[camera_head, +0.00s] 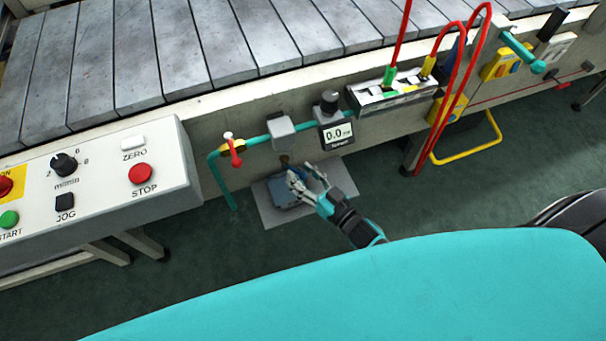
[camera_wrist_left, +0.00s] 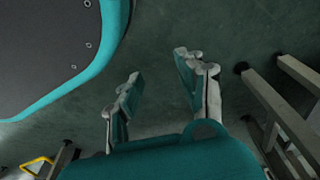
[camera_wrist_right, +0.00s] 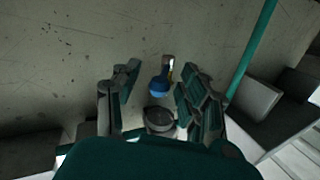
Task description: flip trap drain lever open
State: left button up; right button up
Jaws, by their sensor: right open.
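The trap drain lever, a small metal lever with a blue end (camera_wrist_right: 160,84), shows in the right wrist view against the grey side panel. It lies between the spread fingers of my right gripper (camera_wrist_right: 158,88), which appears not to touch it. A dark round part (camera_wrist_right: 159,119) sits just below the lever. In the head view my right gripper (camera_head: 304,172) is below the grey trap box on the teal pipe (camera_head: 281,132), and the lever is hard to make out there. My left gripper (camera_wrist_left: 156,74) is open and empty over the green floor, outside the head view.
A red-handled valve (camera_head: 234,148) and a gauge reading 0.0 (camera_head: 337,133) are on the pipe line. A control box (camera_head: 110,175) stands at left. A pale plate (camera_head: 335,178) lies on the floor under my right gripper. Red hoses (camera_head: 457,95) hang at right.

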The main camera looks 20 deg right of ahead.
grip_shut()
pick_arm(q)
jog(key=shift+s+a+f, duration=0.1)
jog(key=shift+s, duration=0.05)
pick_arm(e)
jog(key=shift+d, duration=0.1)
jog(key=shift+w+d+n+g+y+p, duration=0.3)
jog(key=shift+n+g+y, duration=0.1)
jog(key=shift+n+y, duration=0.35)
pick_arm(q)
jog(key=shift+s+f, duration=0.6)
jog(key=shift+f, duration=0.15)
pick_arm(e)
jog(key=shift+w+d+n+g+y, duration=0.1)
jog(key=shift+d+n+g+y, duration=0.1)
jog(key=shift+n+g+y, duration=0.5)
jog(key=shift+m, duration=0.25)
jog(key=shift+c, duration=0.3)
grip_release()
jog(key=shift+f, duration=0.1)
jog(key=shift+o, duration=0.3)
jog(key=shift+a+y, duration=0.1)
jog(key=shift+y, duration=0.15)
